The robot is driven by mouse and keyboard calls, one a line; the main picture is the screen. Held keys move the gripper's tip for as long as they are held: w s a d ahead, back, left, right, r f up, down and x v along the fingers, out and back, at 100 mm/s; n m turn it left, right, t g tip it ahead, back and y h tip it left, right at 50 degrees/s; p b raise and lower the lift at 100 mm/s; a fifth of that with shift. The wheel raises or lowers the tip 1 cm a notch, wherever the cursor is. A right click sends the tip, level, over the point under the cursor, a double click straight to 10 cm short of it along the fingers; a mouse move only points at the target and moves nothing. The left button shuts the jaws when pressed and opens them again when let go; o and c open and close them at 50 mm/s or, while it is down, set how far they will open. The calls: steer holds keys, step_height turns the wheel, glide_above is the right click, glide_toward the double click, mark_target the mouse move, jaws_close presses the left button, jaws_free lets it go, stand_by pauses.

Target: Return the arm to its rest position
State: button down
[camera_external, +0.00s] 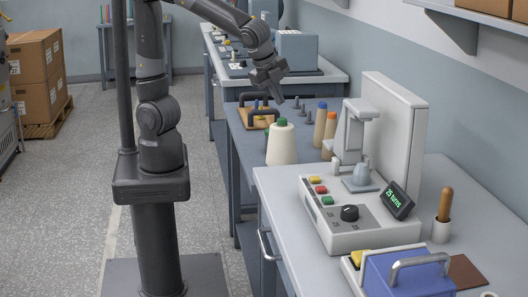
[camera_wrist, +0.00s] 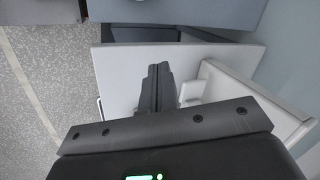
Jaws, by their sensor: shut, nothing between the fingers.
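My gripper (camera_external: 279,101) hangs at the end of my raised arm in the external view, above the far part of the workbench and over the wooden bobbin tray (camera_external: 249,121). In the wrist view my gripper (camera_wrist: 158,70) shows its two dark fingers pressed together, with nothing between them. The tray has dark handles and a few small coloured pegs in it. The fingers appear clear of the tray, though the exact height is hard to tell.
A cream thread cone (camera_external: 282,146) and tan cones (camera_external: 319,127) stand near the tray. Floor (camera_external: 65,190) left of my base is clear.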

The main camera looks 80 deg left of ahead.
steer(key=s+a+r+n, duration=0.1)
steer(key=s+a+n, duration=0.5)
steer(key=a, duration=0.3)
steer(key=s+a+r+n+t+h, duration=0.1)
steer(key=s+a+n, duration=0.5)
steer(key=a+n, duration=0.1)
steer(key=shift+a+r+n, duration=0.4)
steer(key=shift+a, duration=0.5)
